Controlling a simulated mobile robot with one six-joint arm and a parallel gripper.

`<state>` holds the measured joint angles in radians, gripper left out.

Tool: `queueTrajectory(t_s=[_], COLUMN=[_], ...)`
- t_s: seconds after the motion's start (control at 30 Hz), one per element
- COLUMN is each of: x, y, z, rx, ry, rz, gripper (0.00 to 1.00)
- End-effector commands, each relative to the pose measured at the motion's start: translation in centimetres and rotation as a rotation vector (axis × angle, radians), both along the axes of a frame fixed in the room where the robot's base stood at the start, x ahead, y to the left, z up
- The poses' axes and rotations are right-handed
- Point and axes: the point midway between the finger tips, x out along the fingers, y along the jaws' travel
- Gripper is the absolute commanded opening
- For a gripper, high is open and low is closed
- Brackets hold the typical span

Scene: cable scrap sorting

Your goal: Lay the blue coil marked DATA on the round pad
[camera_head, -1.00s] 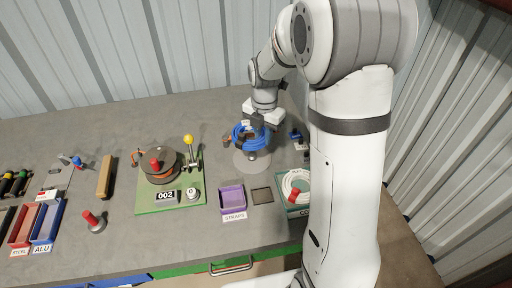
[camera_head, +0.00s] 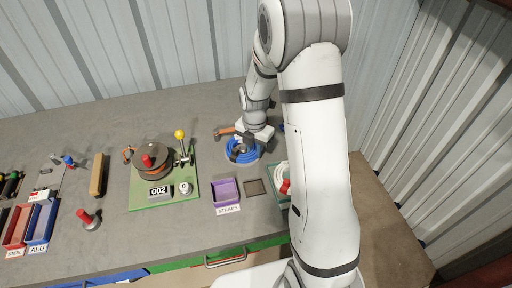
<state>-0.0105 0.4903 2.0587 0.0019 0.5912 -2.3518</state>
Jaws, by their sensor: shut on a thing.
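The blue coil (camera_head: 241,152) is in my gripper (camera_head: 246,145), near the middle of the bench. My gripper is shut on it from above and hides part of its ring. The coil is low over the round pad and covers nearly all of it. I cannot tell whether the coil rests on the pad or is just above it. No DATA marking can be read at this size.
An orange-handled tool (camera_head: 224,132) lies close behind the coil to the left. A purple STRAPS tray (camera_head: 226,192) and a dark square (camera_head: 255,187) are in front. A green board with a reel (camera_head: 152,160) stands left. My arm partly hides a green tray with a white coil (camera_head: 281,175).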

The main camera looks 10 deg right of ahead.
Motion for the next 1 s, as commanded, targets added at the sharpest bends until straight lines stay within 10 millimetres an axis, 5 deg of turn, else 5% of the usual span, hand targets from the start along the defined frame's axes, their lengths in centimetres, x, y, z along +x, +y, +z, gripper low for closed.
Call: queueTrajectory(t_s=[0.03,0.07,0.13,0.53,1.0], x=[0.0,0.0,0.0,0.1,0.1], y=[0.0,0.0,0.0,-0.1,-0.1], z=[-0.3,-0.2,-0.1,1.1,10.3], rx=[0.000,0.000,0.000,0.000,0.000], ry=[0.000,0.000,0.000,-0.003,-0.004], rz=[0.000,0.000,0.000,-0.001,-0.002], gripper=[0.01,0.24,0.30,0.31,0.31])
